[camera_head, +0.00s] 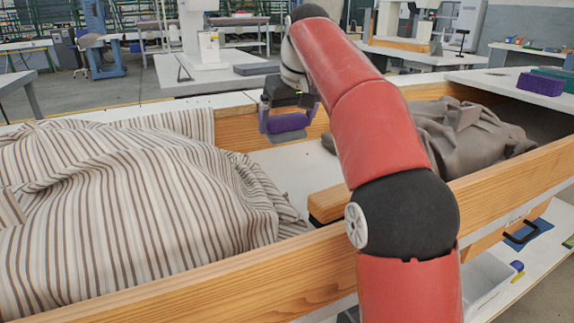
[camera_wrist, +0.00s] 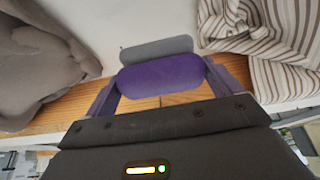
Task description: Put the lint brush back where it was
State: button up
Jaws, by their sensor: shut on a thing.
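My gripper (camera_head: 287,118) is shut on the lint brush (camera_head: 287,134), which has a purple back and a grey pad. The brush hangs below the gripper, near the far wooden rail, and appears clear of the white surface. In the wrist view, the brush's purple oval back (camera_wrist: 160,78) sits between the two fingers (camera_wrist: 162,92), with its grey pad (camera_wrist: 155,48) beyond. I cannot tell which spot the brush came from.
Striped cloth (camera_head: 130,190) fills the left part of the wood-railed table (camera_head: 240,270); grey cloth (camera_head: 465,130) lies to the right. A purple basket (camera_head: 540,84) stands at far right.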

aim_at(288, 143)
notch_tip(288, 143, down, 7)
jog(key=b, duration=0.2)
jog(key=shift+r+b, duration=0.1)
jog(key=shift+b, duration=0.2)
jog(key=o, duration=0.9)
jog(key=shift+o, duration=0.2)
jog(key=shift+s+r+p, duration=0.1)
jog(key=shift+r+p, duration=0.2)
jog(key=shift+r, duration=0.2)
jog(key=p+v, duration=0.3)
jog(key=v, duration=0.8)
jog(key=shift+p, duration=0.4)
jog(key=shift+s+d, duration=0.1)
